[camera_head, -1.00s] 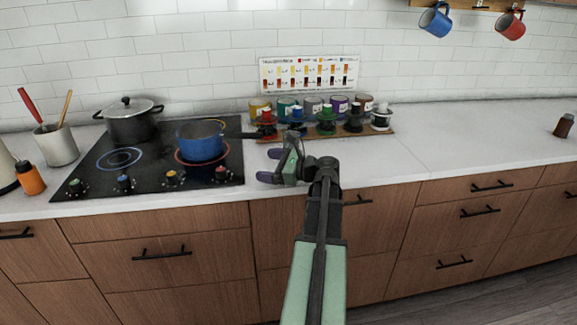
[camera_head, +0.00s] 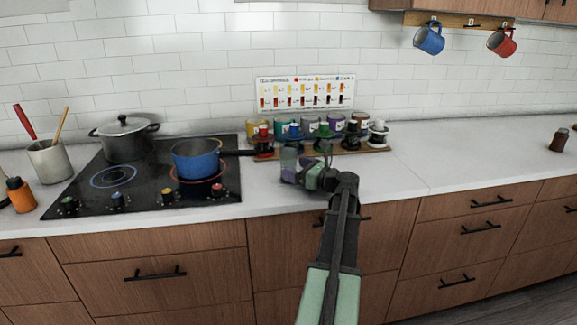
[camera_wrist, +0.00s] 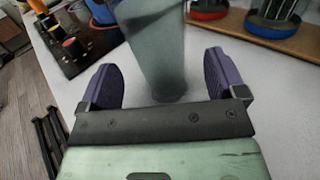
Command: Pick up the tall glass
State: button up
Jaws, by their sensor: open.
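The tall glass (camera_wrist: 155,45) is grey and see-through. In the wrist view it stands upright on the white counter, between and just ahead of the purple fingertips of my gripper (camera_wrist: 158,72). The lower part of the glass is partly hidden by my gripper there.
A wooden board (camera_head: 378,153) with several coloured jars and stands is close behind the glass. The blue pot (camera_head: 196,160) sits on the black cooktop (camera_head: 140,195) to the left, its handle pointing toward the board.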

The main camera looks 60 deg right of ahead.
aim_at(295, 167)
jog(key=w, duration=0.3)
jog(key=shift+w, duration=0.35)
jog(key=shift+s, duration=0.1)
jog(key=c, duration=1.1)
jog(key=shift+r, duration=0.1)
notch_tip(295, 167, up, 20)
jog(key=p, duration=2)
